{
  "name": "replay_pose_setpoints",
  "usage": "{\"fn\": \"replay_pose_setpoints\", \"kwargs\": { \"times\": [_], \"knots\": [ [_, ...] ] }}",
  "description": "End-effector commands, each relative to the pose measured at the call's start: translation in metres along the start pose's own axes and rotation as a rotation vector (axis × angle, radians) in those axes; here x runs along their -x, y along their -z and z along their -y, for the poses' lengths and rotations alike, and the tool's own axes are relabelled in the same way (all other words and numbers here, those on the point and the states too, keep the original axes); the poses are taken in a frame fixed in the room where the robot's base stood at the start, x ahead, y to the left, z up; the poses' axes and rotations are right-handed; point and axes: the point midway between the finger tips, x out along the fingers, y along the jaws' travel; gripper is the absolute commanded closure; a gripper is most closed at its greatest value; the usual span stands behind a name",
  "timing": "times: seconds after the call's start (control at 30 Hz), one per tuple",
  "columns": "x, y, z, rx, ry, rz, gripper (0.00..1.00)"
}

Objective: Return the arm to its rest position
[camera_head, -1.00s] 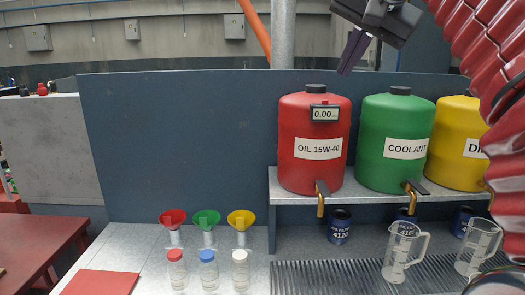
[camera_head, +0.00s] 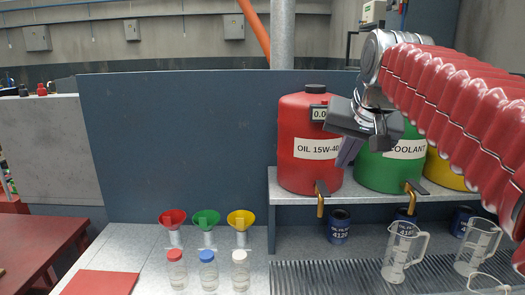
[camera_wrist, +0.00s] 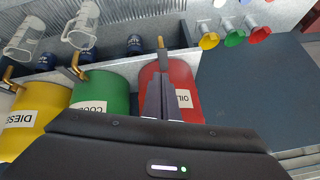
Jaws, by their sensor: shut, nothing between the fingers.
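My gripper (camera_head: 346,152) is in front of the shelf in the head view, its fingers pointing down and a little left between the red oil drum (camera_head: 300,165) and the green coolant drum (camera_head: 379,170). The fingers are together and hold nothing. In the wrist view my gripper (camera_wrist: 161,85) lies across the red drum (camera_wrist: 187,75) in the picture. I cannot tell the exact gap between them. My red bellows-covered arm hides most of the yellow drum (camera_head: 440,172) in the head view; the yellow drum also shows in the wrist view (camera_wrist: 30,105).
Clear jugs (camera_head: 402,252) stand on the grating below the taps. Dark blue filters (camera_head: 339,226) stand behind them. Red, green and yellow funnels (camera_head: 206,219) and capped bottles (camera_head: 208,271) are to the left. The blue panel (camera_head: 180,140) is bare, with free space before it.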

Motion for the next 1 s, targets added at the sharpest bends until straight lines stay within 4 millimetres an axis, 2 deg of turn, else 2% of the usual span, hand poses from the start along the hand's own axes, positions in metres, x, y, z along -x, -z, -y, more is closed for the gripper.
{"fn": "replay_pose_setpoints", "kwargs": {
  "times": [0.03,0.27,0.5,0.8,1.0],
  "knots": [
    [-0.006,-0.015,-0.004,0.02,-0.005,0.013,1.0],
    [-0.031,-0.082,-0.022,0.106,-0.025,0.06,1.0],
    [-0.053,-0.161,-0.043,0.187,-0.041,0.111,1.0],
    [-0.073,-0.266,-0.071,0.264,-0.053,0.168,1.0],
    [-0.079,-0.323,-0.085,0.278,-0.056,0.194,1.0]
  ]
}}
